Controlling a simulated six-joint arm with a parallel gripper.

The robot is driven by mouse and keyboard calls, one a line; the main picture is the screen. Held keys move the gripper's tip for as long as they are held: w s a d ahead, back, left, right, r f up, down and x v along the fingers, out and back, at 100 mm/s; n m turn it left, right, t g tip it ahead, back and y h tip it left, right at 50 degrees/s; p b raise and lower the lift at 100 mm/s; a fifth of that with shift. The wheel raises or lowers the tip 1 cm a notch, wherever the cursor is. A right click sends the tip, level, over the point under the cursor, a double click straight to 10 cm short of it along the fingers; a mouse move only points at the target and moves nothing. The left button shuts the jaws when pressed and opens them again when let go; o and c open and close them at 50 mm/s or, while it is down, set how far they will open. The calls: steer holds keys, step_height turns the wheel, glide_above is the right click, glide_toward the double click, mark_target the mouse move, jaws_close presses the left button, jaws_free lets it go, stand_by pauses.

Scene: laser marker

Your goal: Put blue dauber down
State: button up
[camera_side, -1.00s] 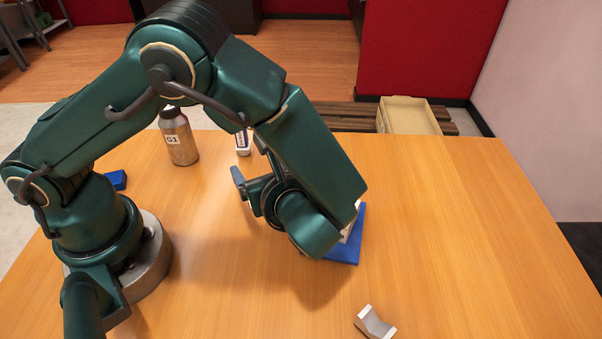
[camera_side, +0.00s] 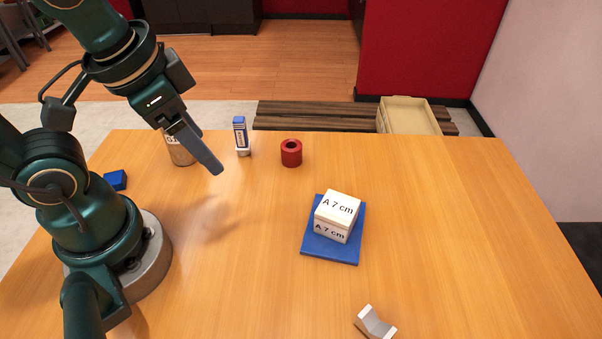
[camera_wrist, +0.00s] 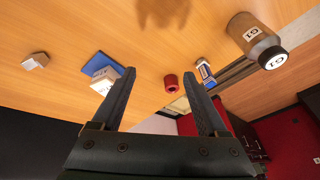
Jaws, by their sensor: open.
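The blue dauber (camera_side: 240,134) is a slim blue and white bottle standing upright on the table near its far edge. It also shows in the wrist view (camera_wrist: 204,72), just beyond my right finger. My gripper (camera_side: 203,152) is open and empty, raised above the table to the left of the dauber and apart from it. In the wrist view, both fingers of my gripper (camera_wrist: 158,76) are spread with nothing between them.
A metal bottle marked G1 (camera_side: 180,154) stands partly behind my gripper. A red ring-like cylinder (camera_side: 291,153) is right of the dauber. A white block marked A 7 cm (camera_side: 337,207) sits on a blue plate (camera_side: 313,249). A V-shaped metal piece (camera_side: 375,323) lies in front.

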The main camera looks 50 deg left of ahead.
steer(key=shift+d+r+n+t+h, duration=0.15)
steer(key=shift+r+n+t, duration=0.2)
steer(key=shift+n, duration=0.2)
steer(key=shift+d+r+n+t+h, duration=0.15)
steer(key=shift+r+n+t, duration=0.1)
steer(key=shift+n+t, duration=0.25)
stand_by(0.5)
